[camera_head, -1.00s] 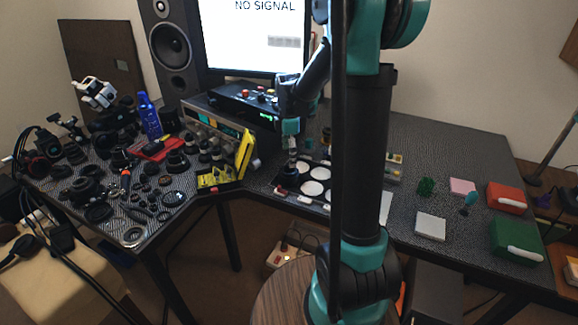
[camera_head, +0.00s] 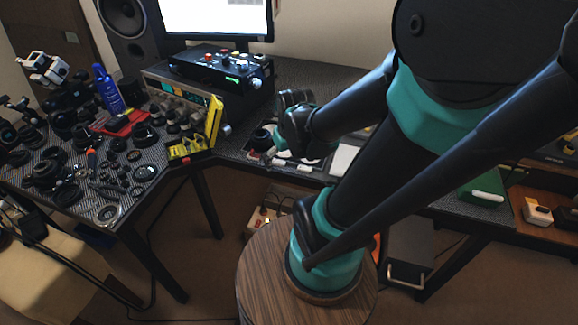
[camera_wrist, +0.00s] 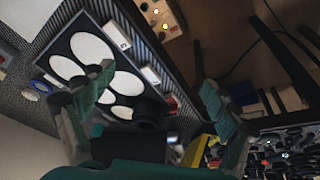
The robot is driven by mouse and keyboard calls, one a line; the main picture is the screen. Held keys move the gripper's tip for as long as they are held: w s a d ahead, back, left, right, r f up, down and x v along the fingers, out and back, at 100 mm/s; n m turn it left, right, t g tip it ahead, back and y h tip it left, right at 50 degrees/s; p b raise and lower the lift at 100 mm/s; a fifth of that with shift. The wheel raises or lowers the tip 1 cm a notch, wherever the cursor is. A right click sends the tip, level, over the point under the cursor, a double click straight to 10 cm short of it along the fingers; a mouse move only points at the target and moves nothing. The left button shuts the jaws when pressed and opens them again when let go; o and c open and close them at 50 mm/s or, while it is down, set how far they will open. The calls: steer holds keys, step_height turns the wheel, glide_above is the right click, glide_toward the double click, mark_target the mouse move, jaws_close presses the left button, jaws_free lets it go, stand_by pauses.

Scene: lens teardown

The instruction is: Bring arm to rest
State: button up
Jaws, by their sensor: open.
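My gripper (camera_wrist: 158,92) is open in the wrist view, its two teal-tipped fingers wide apart. A dark round part (camera_wrist: 150,112) shows between and beyond the fingers, by the edge of a dark tray (camera_wrist: 108,32) with several white round pads; I cannot tell how far below the fingers it is. Nothing is gripped. In the head view my folded arm reaches across the right half, and its wrist end hangs over the bench near the tray. The fingertips are hard to make out there.
The dark bench (camera_head: 235,155) bends around my round wooden base. Lens parts and tools crowd its left wing. A yellow holder (camera_head: 213,122), a black control box (camera_head: 225,72) and a monitor (camera_head: 215,18) stand near the arm.

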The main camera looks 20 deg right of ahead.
steer(key=shift+s+d+f+m, duration=0.1)
steer(key=shift+s+f+m, duration=0.25)
steer(key=shift+s+m, duration=0.25)
steer(key=shift+s+d+f+m, duration=0.1)
steer(key=shift+s+f+m, duration=0.2)
steer(key=shift+s+m, duration=0.3)
stand_by(0.3)
